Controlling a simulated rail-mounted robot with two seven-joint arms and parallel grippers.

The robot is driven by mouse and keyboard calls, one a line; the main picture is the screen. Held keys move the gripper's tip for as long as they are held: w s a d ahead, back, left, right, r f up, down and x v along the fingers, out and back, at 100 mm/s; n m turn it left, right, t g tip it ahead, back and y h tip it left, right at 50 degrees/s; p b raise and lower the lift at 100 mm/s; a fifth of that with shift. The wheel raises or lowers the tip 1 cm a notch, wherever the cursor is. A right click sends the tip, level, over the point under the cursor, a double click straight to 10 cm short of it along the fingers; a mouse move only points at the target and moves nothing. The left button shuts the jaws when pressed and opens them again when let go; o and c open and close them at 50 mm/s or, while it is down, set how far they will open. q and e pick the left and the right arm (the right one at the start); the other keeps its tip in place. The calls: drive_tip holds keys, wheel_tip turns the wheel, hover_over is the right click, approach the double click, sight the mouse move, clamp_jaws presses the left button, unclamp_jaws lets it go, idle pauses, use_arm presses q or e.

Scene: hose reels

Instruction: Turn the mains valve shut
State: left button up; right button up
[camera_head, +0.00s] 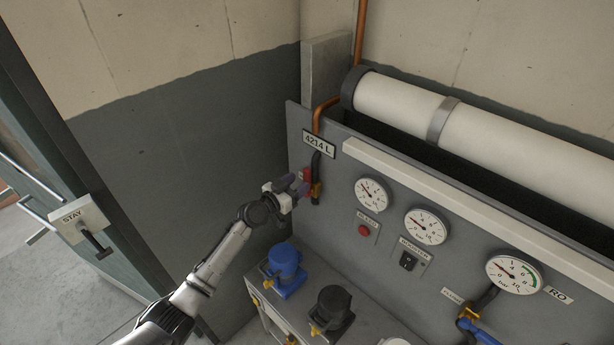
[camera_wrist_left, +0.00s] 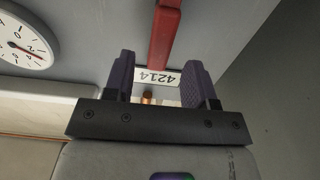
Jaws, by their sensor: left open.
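The valve on the copper pipe at the panel's left edge has a red lever handle (camera_head: 307,173) and a brass body (camera_head: 316,188). My left gripper (camera_head: 301,187) is at this valve in the head view, partly covering it. In the left wrist view the gripper (camera_wrist_left: 162,80) is open, with a purple finger on each side. The red handle (camera_wrist_left: 165,32) lines up with the gap between the fingertips, with space on both sides. I cannot tell how deep it sits between them. My right gripper is not in view.
A plate reading 4214 L (camera_head: 319,144) is above the valve. Gauges (camera_head: 372,194), a red button (camera_head: 364,230) and a black switch (camera_head: 407,261) are to the right. A blue device (camera_head: 285,270) and a black one (camera_head: 331,308) stand below. A door with a STAY box (camera_head: 79,217) is left.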

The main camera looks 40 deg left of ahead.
sight(305, 178)
use_arm(q)
drive_tip(key=shift+w+d, duration=0.2)
drive_tip(key=shift+w, duration=2.15)
clamp_jaws()
